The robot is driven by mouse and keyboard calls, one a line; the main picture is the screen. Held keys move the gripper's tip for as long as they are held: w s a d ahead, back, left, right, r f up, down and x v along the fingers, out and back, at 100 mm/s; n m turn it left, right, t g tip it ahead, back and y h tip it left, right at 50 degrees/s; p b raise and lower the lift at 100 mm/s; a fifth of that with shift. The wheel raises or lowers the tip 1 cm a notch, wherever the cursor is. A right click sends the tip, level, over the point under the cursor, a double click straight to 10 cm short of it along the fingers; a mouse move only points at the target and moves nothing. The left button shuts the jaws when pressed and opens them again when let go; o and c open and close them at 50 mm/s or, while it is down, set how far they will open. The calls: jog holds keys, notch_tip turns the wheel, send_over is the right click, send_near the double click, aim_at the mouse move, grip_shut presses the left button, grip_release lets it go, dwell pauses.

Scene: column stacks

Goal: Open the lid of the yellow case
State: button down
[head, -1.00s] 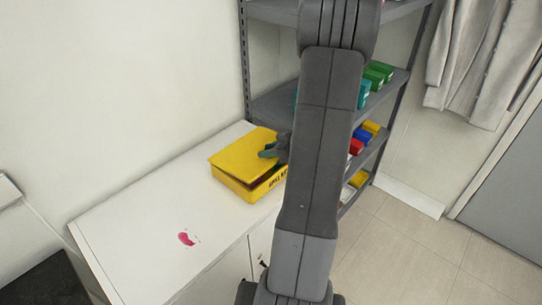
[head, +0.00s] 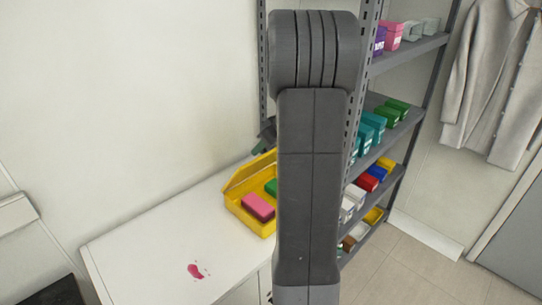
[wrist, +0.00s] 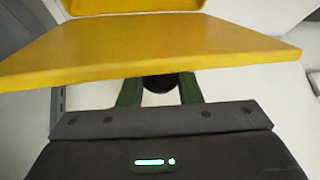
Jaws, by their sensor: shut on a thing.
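The yellow case (head: 246,221) stands on the white cabinet top, its right part hidden behind my arm. Its lid (head: 248,172) is swung up along the far side, so the inside shows. A pink block (head: 258,206) and a green block (head: 271,186) lie inside. In the wrist view the lid (wrist: 160,44) spans the picture just beyond my gripper (wrist: 160,90). The green fingers are shut on a dark round knob (wrist: 158,84) at the lid. In the head view my gripper (head: 264,138) shows only partly, above the lid.
A grey shelf rack (head: 402,103) with several coloured boxes stands behind and right of my arm. The white cabinet top (head: 160,235) is mostly clear, with a pink mark (head: 196,271) near its front. A wall runs along its left side. A grey coat (head: 495,85) hangs at the right.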

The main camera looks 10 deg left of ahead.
jog(key=w+a+g+h+p, duration=0.2)
jog(key=w+a+p, duration=0.4)
jog(key=a, duration=0.3)
jog(key=shift+w+a+r+h, duration=0.2)
jog(key=shift+a+r+h, duration=0.25)
jog(key=shift+h, duration=0.45)
jog(key=shift+d+f, duration=0.1)
jog(key=c, duration=1.1)
grip_release()
jog(key=shift+o, duration=0.2)
jog(key=b+v, duration=0.2)
jog(key=v, duration=1.2)
jog(key=shift+w, duration=0.25)
jog(key=shift+f, duration=0.1)
